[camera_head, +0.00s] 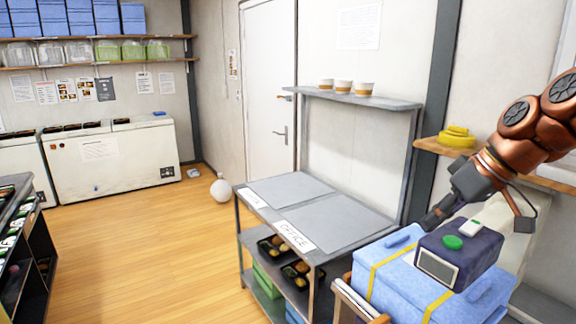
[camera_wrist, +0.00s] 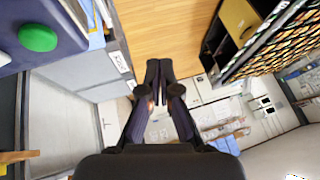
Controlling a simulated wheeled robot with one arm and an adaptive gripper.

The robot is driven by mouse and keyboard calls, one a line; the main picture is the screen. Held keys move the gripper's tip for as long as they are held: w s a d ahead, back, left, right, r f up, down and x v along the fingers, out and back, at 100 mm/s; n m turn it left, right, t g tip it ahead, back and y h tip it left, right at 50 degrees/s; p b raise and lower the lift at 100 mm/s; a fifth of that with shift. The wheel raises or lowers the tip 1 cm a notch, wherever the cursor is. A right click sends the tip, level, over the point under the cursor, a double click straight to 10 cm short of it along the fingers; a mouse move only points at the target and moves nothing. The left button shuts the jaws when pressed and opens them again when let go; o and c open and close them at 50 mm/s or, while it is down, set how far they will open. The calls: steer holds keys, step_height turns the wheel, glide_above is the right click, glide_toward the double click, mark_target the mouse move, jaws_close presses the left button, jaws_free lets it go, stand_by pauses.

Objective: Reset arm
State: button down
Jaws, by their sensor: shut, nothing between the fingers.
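My copper-coloured arm (camera_head: 540,130) comes in from the right in the head view. My gripper (camera_head: 432,220) is at its lower end, pointing down and left, close to the dark blue box with a green button. In the wrist view my gripper (camera_wrist: 158,68) shows its two dark fingers meeting at the tips, with nothing held. From the head view I cannot tell whether the fingers touch the box.
The dark blue box (camera_head: 480,248) sits on a light blue case (camera_head: 400,285) with yellow straps. A grey cart (camera_head: 290,183) labelled OFFICE stands left of it, its top clear, bento trays (camera_head: 272,247) below. Cups (camera_head: 343,86) stand on a wall shelf. The wooden floor (camera_head: 150,250) is open.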

steer(key=s+a+f+m+g+h, duration=0.2)
steer(key=s+a+f+g, duration=0.1)
steer(key=s+a+f, duration=0.75)
steer(key=s+d+f+m+g+h, duration=0.2)
steer(key=s+f+m+h, duration=0.1)
steer(key=s+f, duration=1)
steer(key=s, duration=0.3)
steer(key=shift+s+m, duration=0.25)
steer(key=shift+m, duration=0.05)
steer(key=shift+d, duration=0.1)
